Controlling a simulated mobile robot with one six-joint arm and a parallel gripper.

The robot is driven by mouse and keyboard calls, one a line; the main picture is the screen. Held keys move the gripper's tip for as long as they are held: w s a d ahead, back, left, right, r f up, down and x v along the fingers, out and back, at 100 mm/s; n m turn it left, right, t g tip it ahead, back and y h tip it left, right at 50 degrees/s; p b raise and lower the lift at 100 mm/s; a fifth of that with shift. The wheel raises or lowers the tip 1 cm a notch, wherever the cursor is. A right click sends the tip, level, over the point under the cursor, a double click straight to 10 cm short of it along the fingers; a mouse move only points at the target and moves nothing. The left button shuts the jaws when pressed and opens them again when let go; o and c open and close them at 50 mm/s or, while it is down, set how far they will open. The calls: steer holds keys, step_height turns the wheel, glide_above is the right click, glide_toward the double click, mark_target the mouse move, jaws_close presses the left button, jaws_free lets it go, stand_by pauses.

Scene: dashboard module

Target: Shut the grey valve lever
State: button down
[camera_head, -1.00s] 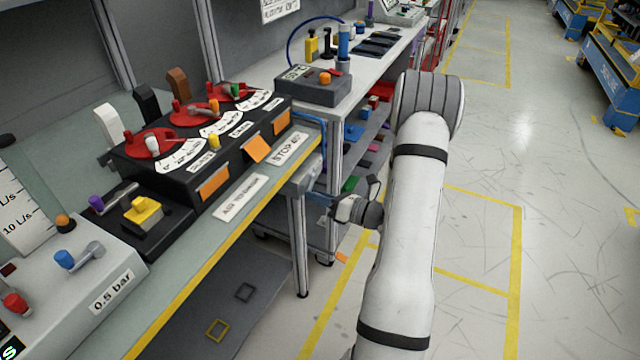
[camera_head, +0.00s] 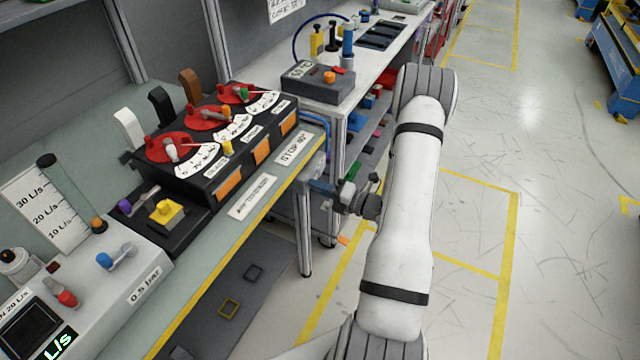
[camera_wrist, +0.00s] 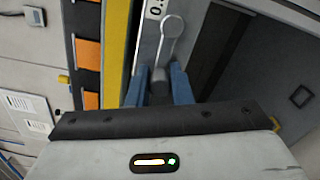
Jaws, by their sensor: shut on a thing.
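The grey valve lever (camera_wrist: 172,38) shows in the wrist view, with a round pivot at its upper end, beside the bench's front edge. Its lower end lies between the two blue fingers of my gripper (camera_wrist: 160,88), which is shut on it. In the head view my gripper (camera_head: 322,187) is at the bench's front right corner, just below the worktop. The lever is mostly hidden there by the gripper and cannot be made out clearly.
A black panel with red dials (camera_head: 207,117) and orange tags stands on the bench. A purple-knobbed lever (camera_head: 140,199) and a blue-knobbed lever (camera_head: 118,257) are further left. A bench leg (camera_head: 303,235) stands close to my gripper.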

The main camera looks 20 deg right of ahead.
steer(key=shift+w+d+r, duration=0.15)
steer(key=shift+d+r, duration=0.05)
steer(key=shift+r, duration=0.1)
steer(key=c, duration=1.8)
jaws_free()
steer(key=o, duration=0.5)
steer(key=shift+a+f, duration=0.1)
steer(key=shift+f, duration=0.05)
steer(key=v, duration=0.7)
steer(key=shift+s+d+b, duration=0.25)
steer(key=shift+s+b, duration=0.1)
steer(key=shift+b, duration=0.05)
